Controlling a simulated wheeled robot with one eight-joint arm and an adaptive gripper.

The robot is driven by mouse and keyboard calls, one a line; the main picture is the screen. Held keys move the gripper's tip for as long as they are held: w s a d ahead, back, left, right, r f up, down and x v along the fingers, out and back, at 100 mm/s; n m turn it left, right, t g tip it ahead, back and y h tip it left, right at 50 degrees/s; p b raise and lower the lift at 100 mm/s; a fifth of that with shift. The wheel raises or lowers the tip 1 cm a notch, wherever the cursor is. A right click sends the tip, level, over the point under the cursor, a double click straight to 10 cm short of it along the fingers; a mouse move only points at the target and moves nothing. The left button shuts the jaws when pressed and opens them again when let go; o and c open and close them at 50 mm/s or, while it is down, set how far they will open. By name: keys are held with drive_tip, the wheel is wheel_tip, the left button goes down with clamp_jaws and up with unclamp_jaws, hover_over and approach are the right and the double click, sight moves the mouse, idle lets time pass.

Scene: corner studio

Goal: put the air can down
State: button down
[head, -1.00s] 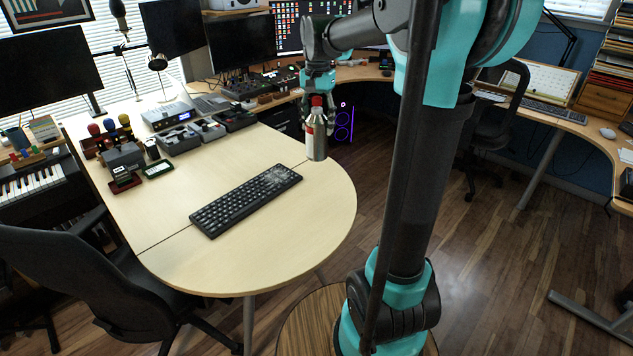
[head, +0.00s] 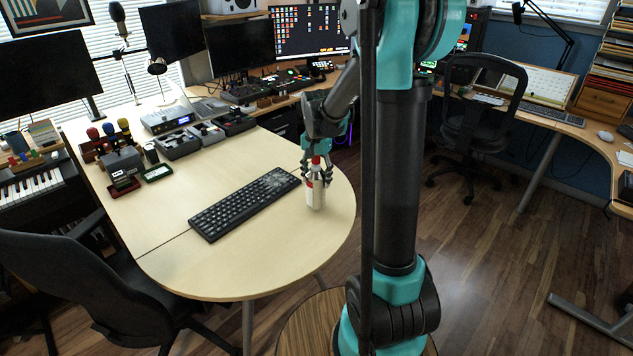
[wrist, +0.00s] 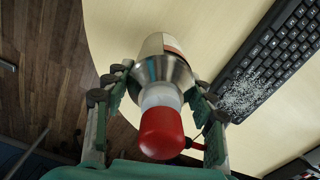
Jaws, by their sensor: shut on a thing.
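The air can (head: 315,192) is a silver and white can with a red cap, held upright at the right part of the light wooden table (head: 270,253). My gripper (head: 316,172) is around its upper part and shut on it. In the wrist view the can (wrist: 163,72) shows between the two fingers of my gripper (wrist: 157,90), red cap nearest the camera. I cannot tell whether the can's base touches the tabletop.
A black keyboard (head: 243,204) with a pale speckled patch lies just left of the can. The table's rounded edge is close on the right. The front of the table is clear. Several small devices (head: 180,142) stand at the back left, and an office chair (head: 75,275) is at the left.

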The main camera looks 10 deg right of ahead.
drive_tip(key=shift+f, duration=0.8)
drive_tip(key=shift+f, duration=0.1)
drive_tip(key=c, duration=0.6)
unclamp_jaws()
drive_tip(key=shift+o, duration=0.2)
wheel_tip(320, 180, up, 12)
drive_tip(key=shift+f, duration=0.1)
drive_tip(key=shift+s, duration=0.15)
drive_tip(key=s+d+f+n+t, duration=0.2)
drive_tip(key=s+f, duration=0.4)
drive_tip(key=s, duration=0.5)
drive_tip(key=s+d+f+n+t, duration=0.2)
drive_tip(key=s+f+n, duration=0.3)
drive_tip(key=s, duration=0.5)
wheel_tip(320, 180, down, 3)
drive_tip(key=shift+s+r, duration=0.2)
drive_tip(key=shift+s, duration=0.2)
